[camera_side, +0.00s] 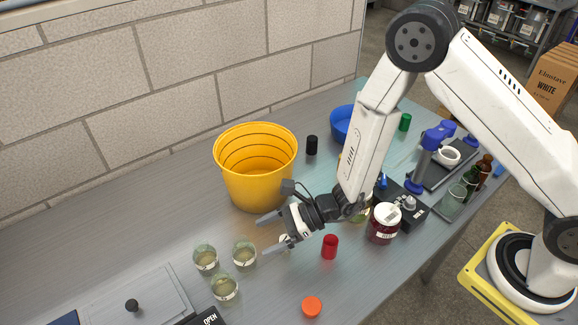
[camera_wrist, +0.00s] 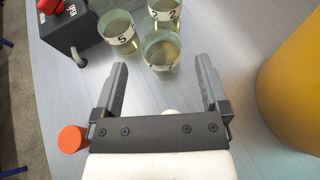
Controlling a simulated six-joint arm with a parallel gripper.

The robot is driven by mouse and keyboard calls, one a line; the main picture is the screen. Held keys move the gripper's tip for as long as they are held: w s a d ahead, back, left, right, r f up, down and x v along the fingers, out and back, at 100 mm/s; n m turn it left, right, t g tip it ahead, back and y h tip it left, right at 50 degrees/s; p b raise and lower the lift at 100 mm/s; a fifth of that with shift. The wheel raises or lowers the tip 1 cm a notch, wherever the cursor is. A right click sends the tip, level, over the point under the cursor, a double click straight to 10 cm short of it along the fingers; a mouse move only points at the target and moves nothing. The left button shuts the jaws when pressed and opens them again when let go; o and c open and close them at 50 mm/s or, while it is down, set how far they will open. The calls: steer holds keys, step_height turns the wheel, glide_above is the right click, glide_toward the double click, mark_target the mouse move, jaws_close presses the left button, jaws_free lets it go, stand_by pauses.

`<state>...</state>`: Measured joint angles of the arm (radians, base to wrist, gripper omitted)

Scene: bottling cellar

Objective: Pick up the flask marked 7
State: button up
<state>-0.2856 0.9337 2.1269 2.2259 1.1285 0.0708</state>
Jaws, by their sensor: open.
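The flask marked 7 (camera_wrist: 162,51) is a clear glass with pale yellowish liquid and a white label. In the wrist view it stands just ahead of my gripper (camera_wrist: 162,65), roughly centred between the fingertips. My gripper is open and empty. In the side view the same flask (camera_side: 244,254) stands upright on the bench, just left of my gripper (camera_side: 262,236). The flask marked 5 (camera_wrist: 119,34) stands to its left and the flask marked 2 (camera_wrist: 165,12) behind it, in the wrist view.
A yellow bucket (camera_side: 255,185) stands behind my gripper. A red cylinder (camera_side: 330,247) and an orange cap (camera_side: 312,307) are nearer the front. A box with an OPEN label (camera_wrist: 70,30) lies past the flasks. Bench left of the bucket is clear.

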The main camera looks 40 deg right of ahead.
mark_target(236, 248)
steer(key=shift+a, duration=0.1)
steer(key=shift+x, duration=1.25)
steer(key=shift+a, duration=0.1)
steer(key=shift+x, duration=2.5)
steer(key=shift+r, duration=0.1)
jaws_close()
